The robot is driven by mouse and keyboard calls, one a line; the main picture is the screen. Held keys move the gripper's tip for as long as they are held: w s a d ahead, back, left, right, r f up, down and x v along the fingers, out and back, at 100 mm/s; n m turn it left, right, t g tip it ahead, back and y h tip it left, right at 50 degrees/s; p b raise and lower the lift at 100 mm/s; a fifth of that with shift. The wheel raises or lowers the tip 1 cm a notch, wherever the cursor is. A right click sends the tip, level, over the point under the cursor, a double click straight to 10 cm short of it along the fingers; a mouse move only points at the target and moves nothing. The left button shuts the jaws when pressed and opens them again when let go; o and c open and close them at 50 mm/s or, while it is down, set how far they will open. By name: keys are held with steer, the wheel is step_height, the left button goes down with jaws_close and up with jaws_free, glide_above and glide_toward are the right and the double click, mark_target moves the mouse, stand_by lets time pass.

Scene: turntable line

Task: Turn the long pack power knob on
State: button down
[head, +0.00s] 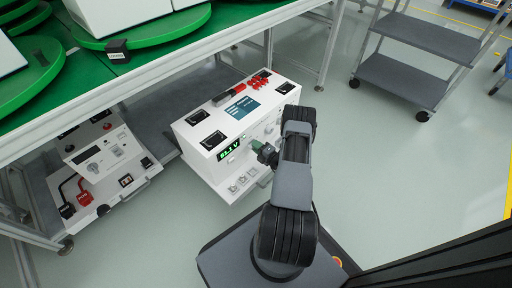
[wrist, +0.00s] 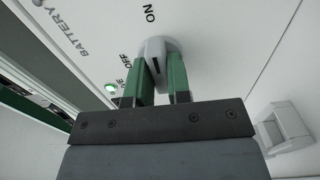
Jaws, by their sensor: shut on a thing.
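The long pack (head: 205,165) is a white box with a lit green voltage display (head: 229,157), standing beside the green-topped line. In the wrist view its grey power knob (wrist: 153,48) sits between the two green fingers of my gripper (wrist: 158,78), which is shut on it. A dark mark on the knob runs roughly up and down in the picture. "ON" is printed above the knob and "OFF" to its left. In the head view my gripper (head: 262,150) is against the pack's front face, and the arm hides part of that face and the knob.
A small green light (wrist: 111,88) glows near the "OFF" print. A white protruding part (wrist: 284,127) is at the right of the wrist view. Another white pack (head: 100,155) is on the left under the line. A grey cart (head: 405,80) stands back right. Floor to the right is clear.

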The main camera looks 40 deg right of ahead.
steer(key=c, duration=1.1)
jaws_free()
steer(key=shift+o, duration=0.2)
steer(key=s+d+p, duration=0.2)
steer(key=s+p, duration=0.1)
steer(key=s, duration=1)
steer(key=shift+s+d+p, duration=0.2)
steer(key=shift+s+p, duration=0.1)
steer(key=shift+p, duration=0.1)
